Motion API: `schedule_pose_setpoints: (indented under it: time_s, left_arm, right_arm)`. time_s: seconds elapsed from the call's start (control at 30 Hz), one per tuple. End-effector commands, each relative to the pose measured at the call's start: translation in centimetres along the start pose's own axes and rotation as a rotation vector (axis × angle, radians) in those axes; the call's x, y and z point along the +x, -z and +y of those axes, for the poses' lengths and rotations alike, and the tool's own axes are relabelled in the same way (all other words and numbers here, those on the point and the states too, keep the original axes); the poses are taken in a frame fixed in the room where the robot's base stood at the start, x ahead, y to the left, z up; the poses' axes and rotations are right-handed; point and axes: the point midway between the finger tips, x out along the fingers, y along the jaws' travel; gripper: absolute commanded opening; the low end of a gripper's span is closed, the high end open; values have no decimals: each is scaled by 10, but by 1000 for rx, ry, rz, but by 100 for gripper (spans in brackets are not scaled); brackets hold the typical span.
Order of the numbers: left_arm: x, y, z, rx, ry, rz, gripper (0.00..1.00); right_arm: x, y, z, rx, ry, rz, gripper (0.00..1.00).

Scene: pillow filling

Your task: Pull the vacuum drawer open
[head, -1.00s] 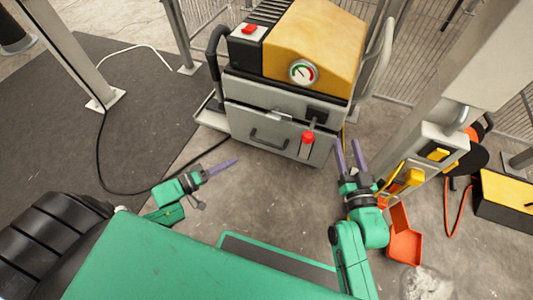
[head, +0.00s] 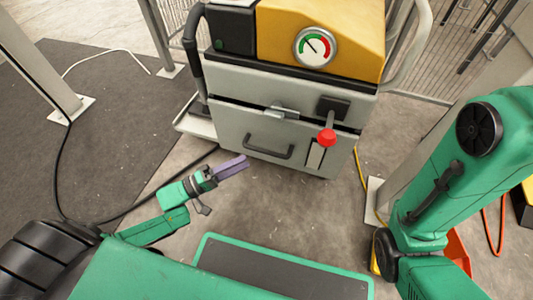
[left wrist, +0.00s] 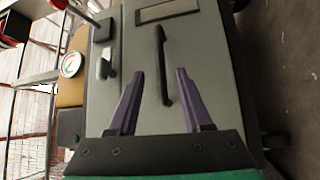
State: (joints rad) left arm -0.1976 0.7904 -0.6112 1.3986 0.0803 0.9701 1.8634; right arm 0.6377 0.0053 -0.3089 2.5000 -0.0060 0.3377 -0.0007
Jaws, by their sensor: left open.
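The vacuum (head: 380,30) has a grey drawer (head: 228,128) low on its front, which looks shut. The drawer's dark bar handle (head: 270,152) shows in front. My left gripper (head: 246,163) is open, in front of and just left of the handle in the head view. In the left wrist view, the handle (left wrist: 161,65) lies sideways-on between the open fingers (left wrist: 160,80) in the picture; whether they touch it I cannot tell. My right arm (head: 455,180) is at the right, its gripper out of view.
A round gauge (head: 316,47) is on the yellow top. A post (head: 395,185) stands right of the vacuum. Bare floor (head: 225,215) lies in front of the drawer.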

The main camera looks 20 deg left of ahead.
Motion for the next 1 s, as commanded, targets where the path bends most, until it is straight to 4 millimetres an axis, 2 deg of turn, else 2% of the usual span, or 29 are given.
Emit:
schedule_pose_setpoints:
  time_s: [0.1,0.3,0.43,0.67,0.73,0.8,0.83,1.0]
  left_arm:
    - [33,0,-4,2,-6,0,50]
    - [78,0,-4,2,-4,0,50]
    - [90,0,-2,0,0,1,50]
    - [92,0,-1,0,2,1,50]
    - [92,0,-1,0,2,1,30]
    - [92,0,-1,0,2,1,4]
    - [92,0,-1,0,2,1,0]
    - [92,0,-1,1,2,1,0]
  right_arm:
    - [-7,10,-2,-6,4,15,50]
    - [-22,15,-5,-6,5,15,50]
    - [-24,16,-6,-6,6,16,50]
    - [-23,16,-6,-6,6,15,50]
    - [-23,16,-6,-6,6,15,50]
    - [-23,16,-6,-5,6,15,50]
    - [-23,16,-6,-5,6,15,50]
    - [-23,16,-6,-5,6,16,50]
